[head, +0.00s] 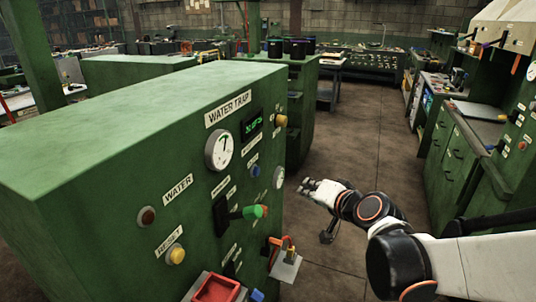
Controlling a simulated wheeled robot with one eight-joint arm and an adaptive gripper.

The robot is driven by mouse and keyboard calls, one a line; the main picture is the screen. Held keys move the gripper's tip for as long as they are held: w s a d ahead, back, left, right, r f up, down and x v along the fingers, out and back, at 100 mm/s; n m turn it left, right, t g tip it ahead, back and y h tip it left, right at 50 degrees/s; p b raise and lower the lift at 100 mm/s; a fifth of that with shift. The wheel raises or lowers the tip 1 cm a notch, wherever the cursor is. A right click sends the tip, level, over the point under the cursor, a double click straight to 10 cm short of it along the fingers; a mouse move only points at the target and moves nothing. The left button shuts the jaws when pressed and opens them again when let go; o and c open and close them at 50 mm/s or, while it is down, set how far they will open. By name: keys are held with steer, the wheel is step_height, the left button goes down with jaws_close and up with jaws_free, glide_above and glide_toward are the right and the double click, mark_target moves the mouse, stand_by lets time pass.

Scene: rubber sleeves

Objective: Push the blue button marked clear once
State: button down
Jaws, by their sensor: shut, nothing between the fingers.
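A small blue button (255,171) sits on the right part of the front face of the green cabinet (110,150) marked "WATER TRAP". A small white label is just above it, too small to read, so I cannot tell if it says clear. Another blue piece (257,295) shows at the bottom edge of the picture, mostly cut off. My gripper (304,187) is shut and empty, to the right of the panel and lower in the picture than the blue button. It appears apart from the cabinet.
The panel also bears a round gauge (219,151), a yellow button (176,254), a brown-red button (147,216) and a green-tipped lever (250,212). A red tray (217,288) sits below. Open floor (350,140) lies behind my arm; green cabinets (460,160) stand at right.

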mark_target(256, 171)
steer(key=shift+w+a+f+m+t+y+p, duration=0.1)
steer(key=shift+w+a+m+t+p, duration=0.25)
steer(key=shift+w, duration=0.5)
steer(key=shift+w+a+f+m+t+y+p, duration=0.1)
steer(key=shift+w+m+t, duration=0.1)
steer(key=shift+w+m, duration=0.45)
steer(key=shift+w+a+m+t+y+p, duration=0.15)
steer(key=shift+w+m+t+p, duration=0.1)
steer(key=shift+w, duration=0.75)
steer(key=w+a, duration=0.3)
steer(key=a, duration=0.5)
steer(key=shift+a, duration=0.15)
steer(key=shift+w+a, duration=0.15)
steer(key=shift+a, duration=0.2)
steer(key=shift+w+a, duration=0.1)
steer(key=shift+a, duration=0.25)
stand_by(0.5)
steer(key=shift+d, duration=0.1)
steer(key=shift+s+d, duration=0.25)
steer(key=shift+d, duration=0.35)
